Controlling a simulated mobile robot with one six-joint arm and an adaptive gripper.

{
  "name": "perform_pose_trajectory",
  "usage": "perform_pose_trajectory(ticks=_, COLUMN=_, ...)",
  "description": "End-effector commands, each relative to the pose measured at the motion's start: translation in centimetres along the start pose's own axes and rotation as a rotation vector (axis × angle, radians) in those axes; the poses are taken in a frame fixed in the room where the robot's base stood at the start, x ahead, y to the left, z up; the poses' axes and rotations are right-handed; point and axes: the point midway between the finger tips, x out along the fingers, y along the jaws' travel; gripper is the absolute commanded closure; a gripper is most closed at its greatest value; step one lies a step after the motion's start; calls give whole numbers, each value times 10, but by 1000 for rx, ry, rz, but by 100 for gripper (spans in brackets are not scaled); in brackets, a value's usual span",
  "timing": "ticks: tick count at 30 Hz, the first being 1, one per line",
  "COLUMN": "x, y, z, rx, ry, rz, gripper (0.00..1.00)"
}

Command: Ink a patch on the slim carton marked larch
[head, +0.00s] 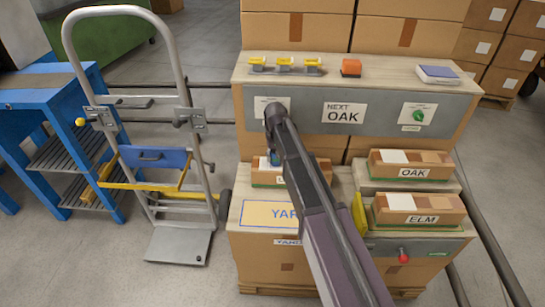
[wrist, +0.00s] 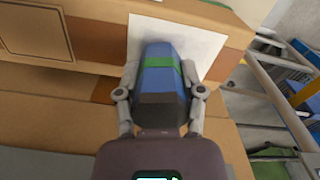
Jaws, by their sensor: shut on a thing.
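My gripper (wrist: 160,92) is shut on a blue block-like tool with a green band (wrist: 158,78). In the head view, a bit of this blue tool (head: 275,158) shows beside my arm, which hides most of my gripper. The tool is over a slim carton (head: 257,172) left of the middle; its label is mostly covered, so I cannot read its name. In the wrist view, a white patch (wrist: 198,35) lies behind the tool's far end on brown cardboard. I cannot tell whether the tool touches it.
Slim cartons marked OAK (head: 412,157) and ELM (head: 420,203) stand at right. A sign (head: 345,113) reads NEXT OAK. Yellow pieces (head: 290,63) and an orange block (head: 351,67) sit on the upper ledge. A hand truck (head: 180,130) stands at left.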

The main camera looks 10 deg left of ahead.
Motion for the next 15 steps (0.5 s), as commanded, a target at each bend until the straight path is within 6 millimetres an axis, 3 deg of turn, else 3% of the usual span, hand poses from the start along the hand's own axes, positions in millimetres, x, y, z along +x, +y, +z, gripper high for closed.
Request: perform_pose_trajectory(ticks=15, x=1, y=25, z=7, rx=0, ry=0, rz=0, gripper=97)
